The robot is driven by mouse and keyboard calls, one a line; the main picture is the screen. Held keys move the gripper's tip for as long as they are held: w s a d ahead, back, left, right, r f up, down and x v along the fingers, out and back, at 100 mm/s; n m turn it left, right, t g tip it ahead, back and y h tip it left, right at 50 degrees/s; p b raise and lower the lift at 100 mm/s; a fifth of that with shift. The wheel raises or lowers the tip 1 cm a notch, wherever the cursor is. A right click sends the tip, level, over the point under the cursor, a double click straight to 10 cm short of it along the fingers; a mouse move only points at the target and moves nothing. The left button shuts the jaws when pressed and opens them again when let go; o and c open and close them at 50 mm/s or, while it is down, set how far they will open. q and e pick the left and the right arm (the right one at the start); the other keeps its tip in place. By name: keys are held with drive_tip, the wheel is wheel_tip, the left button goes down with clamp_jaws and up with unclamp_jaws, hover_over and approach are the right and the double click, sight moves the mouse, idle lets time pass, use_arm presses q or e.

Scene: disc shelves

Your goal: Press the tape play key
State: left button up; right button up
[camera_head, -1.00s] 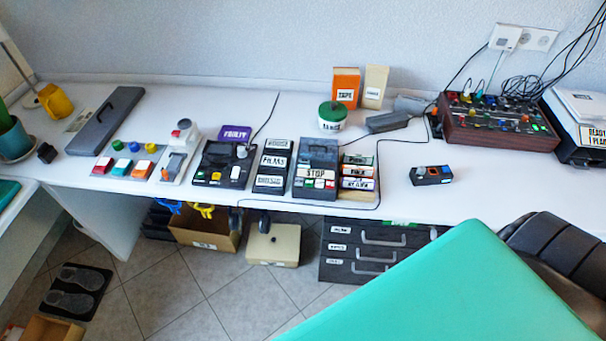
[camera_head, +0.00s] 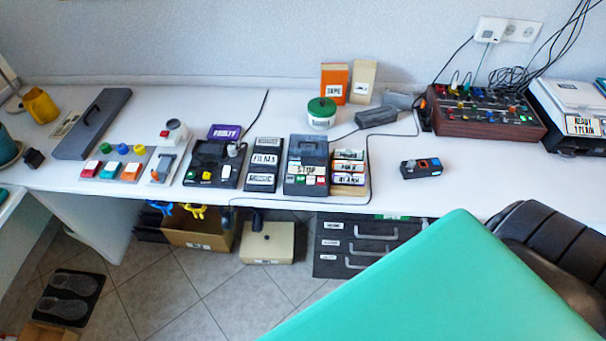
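A dark grey tape player (camera_head: 307,165) stands on the white table, right of the middle of the row of devices. Its front edge carries a white label reading STOP and a row of small keys (camera_head: 305,180), some white, one green and one red. The lettering on the single keys is too small to read, so I cannot tell which is the play key. Neither of my grippers is in view.
The white table (camera_head: 440,190) runs along the wall. Left of the player is a dark labelled rack (camera_head: 263,163); right of it are stacked labelled cases (camera_head: 348,165). A green surface (camera_head: 450,290) and a black chair (camera_head: 545,250) fill the lower right. Boxes stand under the table.

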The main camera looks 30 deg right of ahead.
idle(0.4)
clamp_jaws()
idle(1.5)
